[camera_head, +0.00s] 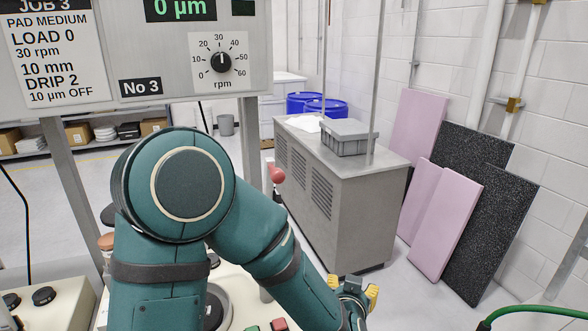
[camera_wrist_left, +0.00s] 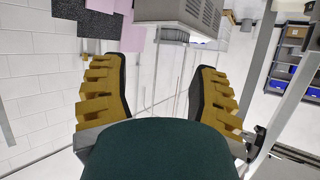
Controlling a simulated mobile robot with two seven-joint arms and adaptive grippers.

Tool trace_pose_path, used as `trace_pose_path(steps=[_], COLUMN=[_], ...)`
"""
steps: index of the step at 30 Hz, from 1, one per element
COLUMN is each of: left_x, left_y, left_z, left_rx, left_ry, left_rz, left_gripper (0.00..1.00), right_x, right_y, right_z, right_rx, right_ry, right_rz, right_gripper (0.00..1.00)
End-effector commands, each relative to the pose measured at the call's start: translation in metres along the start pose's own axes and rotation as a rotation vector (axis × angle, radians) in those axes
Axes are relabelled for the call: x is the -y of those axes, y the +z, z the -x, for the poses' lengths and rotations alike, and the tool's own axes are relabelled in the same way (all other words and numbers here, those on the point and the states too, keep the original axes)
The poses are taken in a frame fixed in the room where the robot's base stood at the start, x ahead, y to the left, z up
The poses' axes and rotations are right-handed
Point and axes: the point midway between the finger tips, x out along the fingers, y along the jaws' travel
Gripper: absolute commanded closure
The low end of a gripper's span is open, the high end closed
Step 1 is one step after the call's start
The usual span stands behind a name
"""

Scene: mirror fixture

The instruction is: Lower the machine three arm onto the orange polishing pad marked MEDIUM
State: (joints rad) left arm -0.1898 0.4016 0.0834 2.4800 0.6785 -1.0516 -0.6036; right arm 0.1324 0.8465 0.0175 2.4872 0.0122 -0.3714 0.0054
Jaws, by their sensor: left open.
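The machine three panel, labelled No 3 (camera_head: 141,86), stands at the upper left in the head view. Its card (camera_head: 52,56) reads PAD MEDIUM and LOAD 0. A red ball knob (camera_head: 277,175) shows beside a post right of my arm; I cannot tell if it belongs to the machine arm. No orange pad marked MEDIUM can be made out; my teal arm covers much of the bench. My left gripper (camera_head: 353,288) is low in the head view, partly cut off. In the left wrist view the left gripper (camera_wrist_left: 158,78) is open with nothing between its yellow fingers.
A grey cabinet (camera_head: 336,196) with a grey bin (camera_head: 343,137) stands behind my gripper. Pink boards (camera_head: 446,222) and black speckled boards (camera_head: 489,240) lean on the right wall. Red (camera_head: 279,325) and green buttons are at the bench edge. A green hose (camera_head: 530,311) is lower right.

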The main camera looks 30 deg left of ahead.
Motion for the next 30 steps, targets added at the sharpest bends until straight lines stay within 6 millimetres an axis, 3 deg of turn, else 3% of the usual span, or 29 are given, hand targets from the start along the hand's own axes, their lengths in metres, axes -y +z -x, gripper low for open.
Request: trace_pose_path(steps=[1, 3, 6, 9, 13, 16, 20, 30], left_x=[0.009, 0.027, 0.052, 0.074, 0.09, 0.096, 0.103, 0.141], left_y=[-0.046, -0.092, -0.137, -0.161, -0.172, -0.175, -0.178, -0.197], left_z=[0.021, 0.052, 0.098, 0.136, 0.166, 0.172, 0.164, 0.116], left_rx=[-0.107, -0.211, -0.298, -0.327, -0.325, -0.32, -0.318, -0.317], left_ry=[-0.077, -0.204, -0.376, -0.513, -0.618, -0.648, -0.654, -0.654], left_rz=[-0.011, -0.032, -0.047, -0.056, -0.063, -0.066, -0.065, -0.065], left_gripper=[0.39, 0.39, 0.39, 0.39, 0.39, 0.39, 0.39, 0.39], right_x=[0.003, 0.004, 0.005, 0.006, 0.007, 0.007, 0.007, 0.006], right_y=[-0.001, -0.002, -0.003, -0.004, -0.005, -0.005, -0.005, -0.005], right_z=[0.005, 0.009, 0.013, 0.016, 0.018, 0.018, 0.018, 0.017], right_rx=[-0.001, -0.003, -0.005, -0.007, -0.008, -0.009, -0.009, -0.008], right_ry=[-0.001, -0.002, -0.002, -0.002, -0.002, -0.002, -0.002, -0.002], right_rz=[0.001, 0.001, 0.0, -0.001, -0.001, -0.001, -0.001, -0.001], right_gripper=[1.0, 1.0, 1.0, 1.0, 1.0, 1.0, 1.0, 1.0])
